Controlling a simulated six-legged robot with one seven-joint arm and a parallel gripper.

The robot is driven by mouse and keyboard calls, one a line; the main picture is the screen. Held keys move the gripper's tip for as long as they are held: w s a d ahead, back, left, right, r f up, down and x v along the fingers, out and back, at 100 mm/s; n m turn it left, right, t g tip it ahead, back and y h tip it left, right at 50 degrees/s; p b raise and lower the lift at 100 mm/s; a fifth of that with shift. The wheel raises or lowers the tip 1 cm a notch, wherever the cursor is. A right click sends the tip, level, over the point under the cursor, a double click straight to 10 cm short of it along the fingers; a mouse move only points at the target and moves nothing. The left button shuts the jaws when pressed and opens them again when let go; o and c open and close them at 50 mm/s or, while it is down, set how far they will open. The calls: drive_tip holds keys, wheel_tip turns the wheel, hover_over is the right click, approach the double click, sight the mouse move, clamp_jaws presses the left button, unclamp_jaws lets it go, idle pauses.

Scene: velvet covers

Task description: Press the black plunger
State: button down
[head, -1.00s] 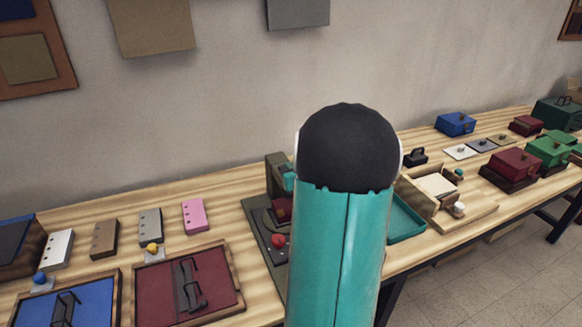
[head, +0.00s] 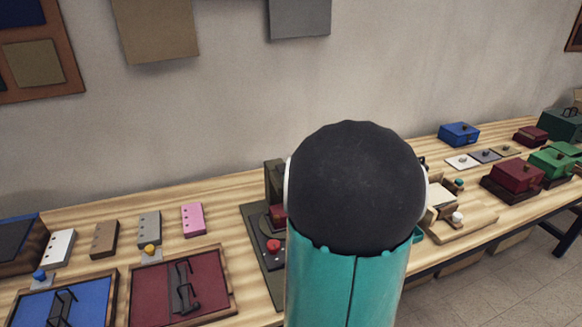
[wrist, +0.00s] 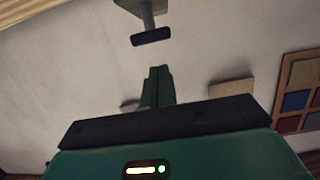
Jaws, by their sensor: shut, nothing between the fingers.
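In the wrist view, which appears turned over, a grey post ends in a short black bar (wrist: 151,36) near the top centre; it looks like the black plunger. My gripper (wrist: 160,70) points up toward it from below, its green fingers shut and empty. A gap of wall shows between the fingertips and the black bar. In the head view my teal arm with its black rounded joint hides my gripper. I cannot make out the plunger clearly there.
A dark green device with a red knob (head: 273,246) stands left of my arm on the wooden table (head: 228,203). A maroon tray (head: 215,281) and a blue tray (head: 92,302) hold glasses. Right of my arm are a wooden block device (head: 470,222) and several boxes.

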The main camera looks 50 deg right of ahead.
drive_tip(key=v, duration=0.4)
drive_tip(key=shift+s, duration=0.3)
drive_tip(key=shift+s+a+r, duration=0.1)
